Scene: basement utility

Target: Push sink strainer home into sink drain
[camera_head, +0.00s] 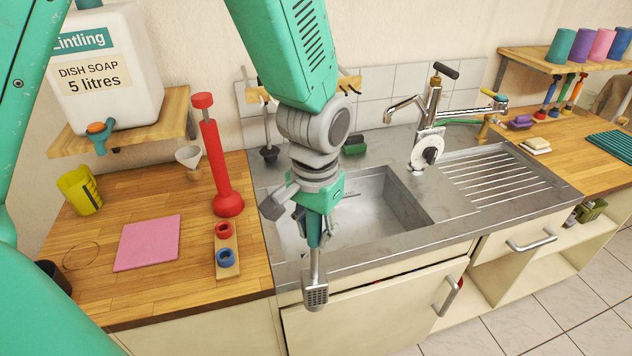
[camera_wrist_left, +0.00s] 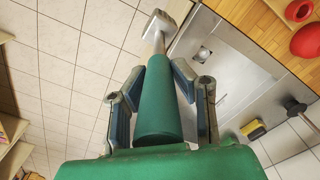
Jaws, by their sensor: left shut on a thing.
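My left gripper (camera_head: 313,212) points down and is shut on the green handle of the sink strainer (camera_head: 316,292). The strainer's grey metal perforated end hangs at the bottom of a thin stem. In the head view it overlaps the sink's front edge and the cabinet front, apart from the basin. In the left wrist view, the strainer's green handle (camera_wrist_left: 160,105) lies between the fingers of the gripper (camera_wrist_left: 158,95). The steel sink (camera_head: 407,240) is behind the gripper. My right gripper is out of view.
A tall tap (camera_head: 428,125) stands behind the basin, with a ribbed drainboard (camera_head: 505,180) to its right. On the left counter are a red plunger-like tool (camera_head: 222,165), a block with red and blue rings (camera_head: 228,262) and a pink cloth (camera_head: 147,243).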

